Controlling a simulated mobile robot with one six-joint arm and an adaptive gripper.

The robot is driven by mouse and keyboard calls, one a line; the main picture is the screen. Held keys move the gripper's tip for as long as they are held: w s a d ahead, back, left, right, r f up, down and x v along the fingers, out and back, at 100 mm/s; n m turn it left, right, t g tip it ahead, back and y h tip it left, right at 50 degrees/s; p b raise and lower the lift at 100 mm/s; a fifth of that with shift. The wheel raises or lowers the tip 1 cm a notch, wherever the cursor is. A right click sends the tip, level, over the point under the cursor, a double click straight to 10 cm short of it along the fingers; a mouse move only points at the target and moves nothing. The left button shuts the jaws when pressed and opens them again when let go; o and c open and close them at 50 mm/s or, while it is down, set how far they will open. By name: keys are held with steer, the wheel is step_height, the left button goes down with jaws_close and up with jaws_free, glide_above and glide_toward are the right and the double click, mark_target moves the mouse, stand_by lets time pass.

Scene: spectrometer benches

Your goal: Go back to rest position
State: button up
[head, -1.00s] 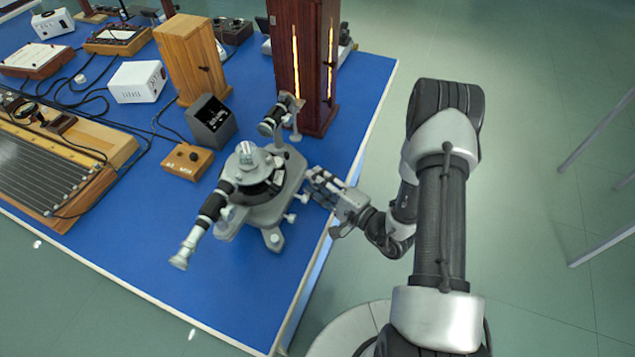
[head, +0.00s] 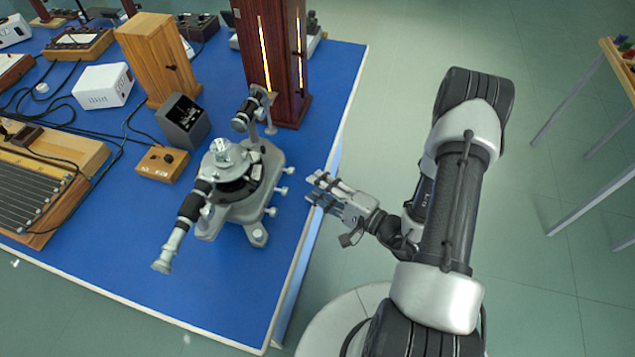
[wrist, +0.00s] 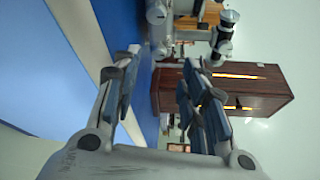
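My gripper (head: 318,188) is at the right edge of the blue bench, to the right of the spectrometer and apart from it. In the wrist view my gripper (wrist: 160,100) shows its two fingers spread with nothing between them. The grey and black spectrometer (head: 238,185) stands upright on the bench, its telescope pointing to the lower left. It also shows at the top of the wrist view (wrist: 188,12).
A dark wooden lamp housing (head: 283,85) with a lit slit stands behind the spectrometer. A small wooden control box (head: 162,163) and a grey box (head: 183,121) stand to its left. Open floor (head: 400,100) lies right of the bench (head: 230,290). A trestle (head: 600,120) stands at far right.

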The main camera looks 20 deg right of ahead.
steer(key=shift+r, duration=0.1)
steer(key=s+a+r+n+g+y, duration=0.1)
steer(key=a+r+n+g+y, duration=0.4)
steer(key=a+r, duration=0.3)
steer(key=s+a+r+n+g, duration=0.6)
steer(key=s+r+g, duration=0.3)
steer(key=s, duration=0.1)
steer(key=s+d+r+n+h, duration=0.35)
steer(key=s+d+h, duration=0.25)
steer(key=s+h, duration=0.45)
steer(key=w+d+r+t+h, duration=0.1)
steer(key=d+r+t+h, duration=0.2)
steer(key=d+r+t, duration=0.1)
steer(key=shift+w+d+r, duration=0.3)
steer(key=shift+d+r, duration=0.1)
steer(key=shift+r, duration=0.3)
steer(key=shift+h, duration=0.25)
steer(key=shift+c, duration=0.4)
